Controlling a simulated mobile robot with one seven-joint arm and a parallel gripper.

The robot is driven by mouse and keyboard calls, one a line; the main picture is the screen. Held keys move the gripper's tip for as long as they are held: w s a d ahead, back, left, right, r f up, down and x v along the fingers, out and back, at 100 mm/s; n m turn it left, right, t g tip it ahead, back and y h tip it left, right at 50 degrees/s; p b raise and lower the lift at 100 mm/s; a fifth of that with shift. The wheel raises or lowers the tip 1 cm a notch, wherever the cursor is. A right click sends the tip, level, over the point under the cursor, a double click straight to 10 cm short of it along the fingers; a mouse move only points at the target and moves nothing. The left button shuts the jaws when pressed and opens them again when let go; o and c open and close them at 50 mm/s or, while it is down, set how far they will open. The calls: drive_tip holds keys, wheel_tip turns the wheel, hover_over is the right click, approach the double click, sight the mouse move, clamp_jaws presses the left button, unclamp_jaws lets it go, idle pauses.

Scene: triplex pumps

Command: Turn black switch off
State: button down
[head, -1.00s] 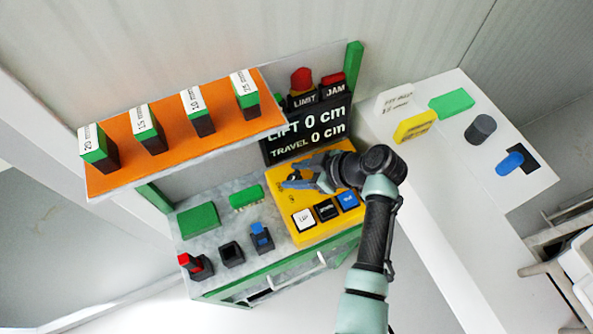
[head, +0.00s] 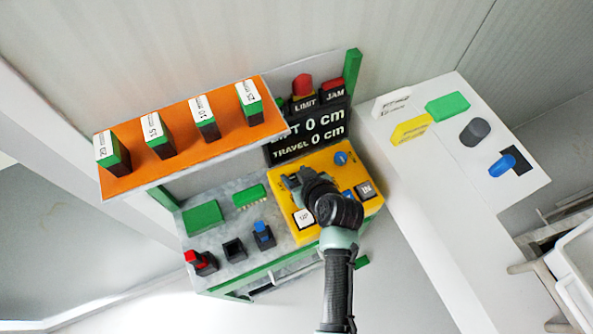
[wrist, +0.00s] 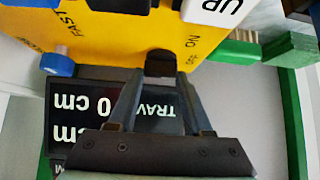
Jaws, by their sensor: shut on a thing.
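The yellow control box (head: 318,163) sits on the grey bench. In the wrist view the black switch (wrist: 160,64) stands on the yellow face (wrist: 115,45) beside upside-down "ON" and "OFF" lettering. My gripper (wrist: 161,74) is shut on the black switch, one fingertip at each side of it. In the head view my gripper (head: 293,181) is at the left part of the box, and the switch is hidden by it. The exact setting of the switch cannot be told.
A blue knob (head: 341,158) by "FAST" lettering, a white "UP" button (wrist: 213,8) and a black button (wrist: 120,5) share the box. The black display (head: 308,134) reading 0 cm stands behind. A green block (head: 202,217) lies left.

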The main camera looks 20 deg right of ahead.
drive_tip(key=shift+m, duration=0.3)
drive_tip(key=c, duration=0.6)
unclamp_jaws()
drive_tip(key=shift+s, duration=0.1)
drive_tip(key=b+v, duration=0.1)
drive_tip(key=v, duration=1.2)
drive_tip(key=shift+a+b, duration=0.25)
drive_tip(key=shift+b, duration=0.05)
